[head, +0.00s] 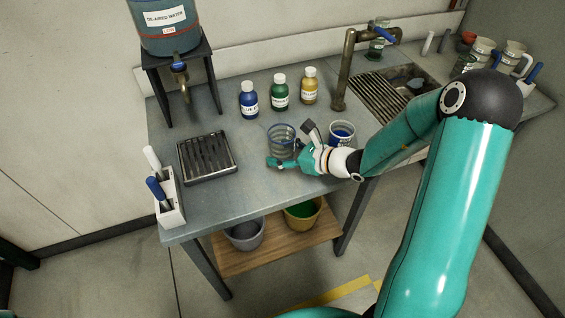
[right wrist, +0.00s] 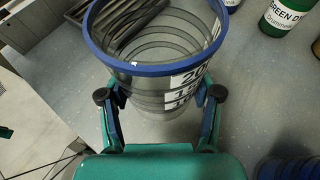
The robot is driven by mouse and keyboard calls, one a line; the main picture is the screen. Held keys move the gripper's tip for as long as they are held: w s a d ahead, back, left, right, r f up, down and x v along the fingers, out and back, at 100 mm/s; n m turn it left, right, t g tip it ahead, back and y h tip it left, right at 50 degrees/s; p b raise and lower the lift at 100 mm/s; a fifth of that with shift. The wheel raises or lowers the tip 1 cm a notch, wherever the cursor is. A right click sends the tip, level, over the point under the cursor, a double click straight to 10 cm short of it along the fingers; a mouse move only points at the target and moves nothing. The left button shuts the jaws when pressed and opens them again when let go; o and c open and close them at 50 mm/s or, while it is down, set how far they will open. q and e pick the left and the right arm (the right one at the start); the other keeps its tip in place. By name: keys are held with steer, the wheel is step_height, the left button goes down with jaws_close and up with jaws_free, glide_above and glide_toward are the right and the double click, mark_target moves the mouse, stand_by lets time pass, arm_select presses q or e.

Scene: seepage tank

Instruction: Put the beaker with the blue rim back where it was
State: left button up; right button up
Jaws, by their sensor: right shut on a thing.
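The clear beaker with the blue rim (head: 281,135) stands upright on or just above the grey table (head: 230,200); I cannot tell which. It has dark rings and white number labels. My right gripper (head: 291,157) is shut on the beaker from the front. In the right wrist view the beaker (right wrist: 155,70) is between the two fingertips (right wrist: 158,97), its blue rim nearest the camera and its inside empty. My left gripper is not in view.
A white cup with blue contents (head: 342,132) stands close right of the gripper. Blue, green and yellow bottles (head: 280,92) stand behind. A slatted drain tray (head: 207,157) and a marker holder (head: 168,200) are left. A sink (head: 408,80) and tap (head: 347,70) are at back right.

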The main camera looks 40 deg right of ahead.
steer(key=shift+f, duration=1.95)
steer(key=shift+s, duration=0.1)
steer(key=shift+f, duration=0.25)
steer(key=o, duration=1.6)
steer(key=shift+r, duration=0.1)
